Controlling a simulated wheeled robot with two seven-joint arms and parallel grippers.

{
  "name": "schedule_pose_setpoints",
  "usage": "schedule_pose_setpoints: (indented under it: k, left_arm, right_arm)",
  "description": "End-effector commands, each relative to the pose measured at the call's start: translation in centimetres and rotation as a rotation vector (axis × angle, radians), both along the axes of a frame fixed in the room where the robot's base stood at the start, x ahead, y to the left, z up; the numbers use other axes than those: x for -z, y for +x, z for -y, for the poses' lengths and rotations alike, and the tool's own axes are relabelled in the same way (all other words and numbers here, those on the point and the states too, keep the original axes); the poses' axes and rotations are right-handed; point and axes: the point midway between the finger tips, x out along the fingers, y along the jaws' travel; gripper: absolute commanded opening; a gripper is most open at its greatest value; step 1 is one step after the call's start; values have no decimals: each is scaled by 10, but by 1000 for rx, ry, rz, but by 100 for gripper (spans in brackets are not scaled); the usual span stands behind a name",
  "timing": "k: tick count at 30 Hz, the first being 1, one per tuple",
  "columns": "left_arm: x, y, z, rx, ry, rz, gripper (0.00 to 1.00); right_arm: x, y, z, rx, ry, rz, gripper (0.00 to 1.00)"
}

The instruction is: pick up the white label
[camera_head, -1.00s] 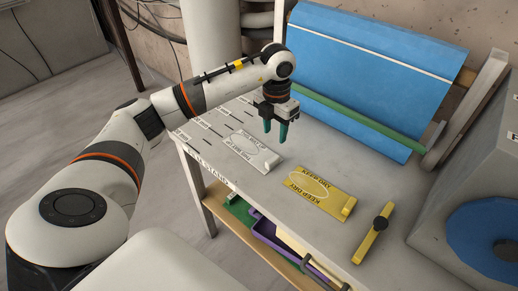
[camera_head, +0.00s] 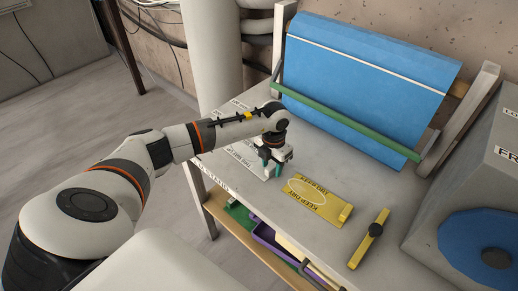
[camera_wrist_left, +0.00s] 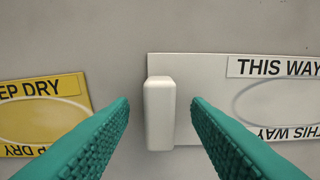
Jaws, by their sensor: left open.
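The white label (camera_wrist_left: 214,88) lies flat on the grey slab, with "THIS WAY" strips and a raised white block (camera_wrist_left: 159,112) at its left end in the left wrist view. My left gripper (camera_wrist_left: 160,102) is open, its green fingers on either side of the block with gaps showing; I cannot tell how far above it they are. In the head view, my left gripper (camera_head: 270,168) is over the label (camera_head: 249,163) and hides part of it. My right gripper is not in view.
A yellow bar with a black knob (camera_head: 369,239) lies farther right. A blue roll (camera_head: 365,75) and green rod stand behind.

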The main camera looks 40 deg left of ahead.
Motion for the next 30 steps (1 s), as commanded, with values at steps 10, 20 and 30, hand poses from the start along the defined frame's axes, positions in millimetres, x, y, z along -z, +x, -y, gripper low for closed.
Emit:
schedule_pose_setpoints:
  k: [10, 20, 30]
  left_arm:
    - [0, 0, 0, 0, 0, 1, 17]
    - [0, 0, 0, 0, 0, 1, 0]
    - [-44, 2, -1, 1, 1, 7, 0]
  right_arm:
    - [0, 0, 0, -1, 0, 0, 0]
    - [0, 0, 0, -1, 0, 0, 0]
    - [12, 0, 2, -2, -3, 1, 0]
